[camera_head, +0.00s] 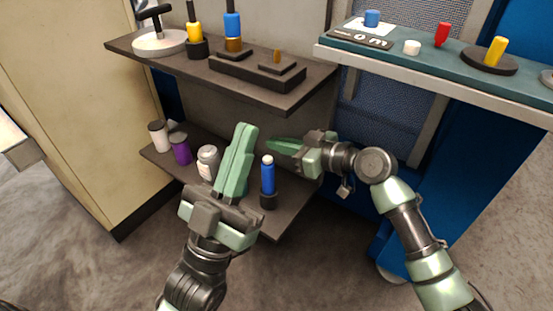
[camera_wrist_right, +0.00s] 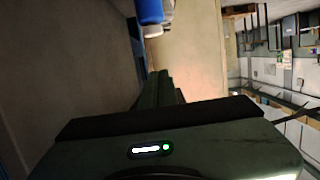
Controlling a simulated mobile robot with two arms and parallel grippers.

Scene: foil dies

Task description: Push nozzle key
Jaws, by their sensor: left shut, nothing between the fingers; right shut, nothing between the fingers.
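No part is clearly marked as the nozzle key. A slim blue cylinder (camera_head: 268,180) with a pale tip stands upright in a dark holder on the lower shelf (camera_head: 285,215). My right gripper (camera_head: 270,143) is shut and empty, pointing left, just above the pale tip in the picture; I cannot tell whether it touches. My left gripper (camera_head: 247,128) is shut and empty, its fingers pointing up and away in front of the shelves, left of the blue cylinder. In the right wrist view a blue thing with a pale end (camera_wrist_right: 150,12) shows past the shut fingers (camera_wrist_right: 160,78).
A white jar (camera_head: 158,136), a purple jar (camera_head: 181,149) and a grey jar (camera_head: 207,162) stand left on the lower shelf. The upper shelf (camera_head: 125,42) holds several tools. A teal-topped bench (camera_head: 460,85) is at right, a beige cabinet (camera_head: 70,100) at left.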

